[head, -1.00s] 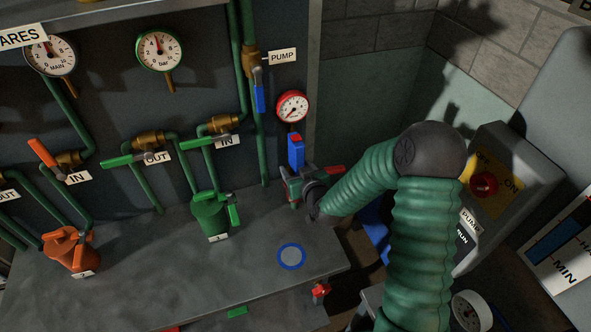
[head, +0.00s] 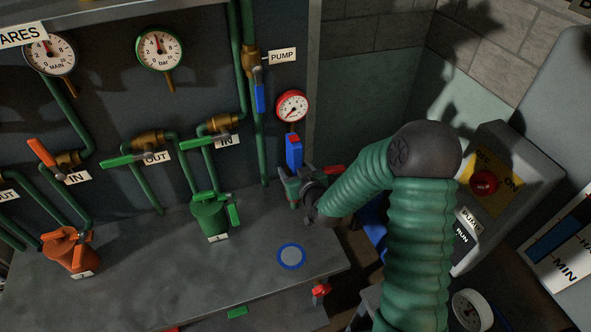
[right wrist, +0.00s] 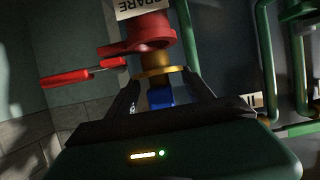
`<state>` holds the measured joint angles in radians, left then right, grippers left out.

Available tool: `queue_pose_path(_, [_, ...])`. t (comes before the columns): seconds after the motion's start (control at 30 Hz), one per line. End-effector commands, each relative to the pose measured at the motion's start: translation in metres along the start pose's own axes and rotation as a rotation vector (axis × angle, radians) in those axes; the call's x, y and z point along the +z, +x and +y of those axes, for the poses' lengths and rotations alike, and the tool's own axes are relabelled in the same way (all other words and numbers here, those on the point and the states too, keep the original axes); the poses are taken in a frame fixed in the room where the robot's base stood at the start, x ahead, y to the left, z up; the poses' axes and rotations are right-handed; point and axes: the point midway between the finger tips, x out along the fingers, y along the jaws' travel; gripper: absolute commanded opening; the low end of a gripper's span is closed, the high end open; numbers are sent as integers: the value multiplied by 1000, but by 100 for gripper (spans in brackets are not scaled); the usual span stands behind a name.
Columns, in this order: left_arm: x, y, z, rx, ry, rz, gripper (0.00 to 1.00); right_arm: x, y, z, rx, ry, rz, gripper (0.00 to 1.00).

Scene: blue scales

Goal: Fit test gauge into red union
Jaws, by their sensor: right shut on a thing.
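The test gauge shows in the head view as a red-rimmed dial (head: 292,107) above a blue body (head: 294,152). In the right wrist view, blue (right wrist: 160,97) shows between the fingers, and a brass collar and stem (right wrist: 157,70) meet the red union (right wrist: 150,35). How deep the stem sits cannot be told. The union's red lever (right wrist: 78,78) sticks out sideways; a red lever (head: 334,169) also shows beside my gripper in the head view. My gripper hides most of the union there. My left gripper is out of view.
A green union (head: 210,217) and an orange union (head: 68,250) stand on the grey bench (head: 170,280). A blue-ringed disc (head: 291,257) lies near its right end. Green pipes with valves run up the panel at left. A pump switch box (head: 507,190) stands right of my arm.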

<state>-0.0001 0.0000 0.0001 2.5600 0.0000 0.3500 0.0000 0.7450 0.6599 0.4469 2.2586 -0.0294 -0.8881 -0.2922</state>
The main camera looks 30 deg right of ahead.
Motion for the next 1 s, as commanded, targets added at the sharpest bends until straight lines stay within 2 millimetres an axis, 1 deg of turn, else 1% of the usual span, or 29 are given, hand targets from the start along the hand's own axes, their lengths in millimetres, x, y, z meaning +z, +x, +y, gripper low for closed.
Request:
queue_pose_path(0.27, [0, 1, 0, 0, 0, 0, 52, 0, 0, 0, 0, 1, 2, 2])
queue_pose_path(1.0, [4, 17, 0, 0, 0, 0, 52, 17, 8, 0, 0, 1, 2, 2])
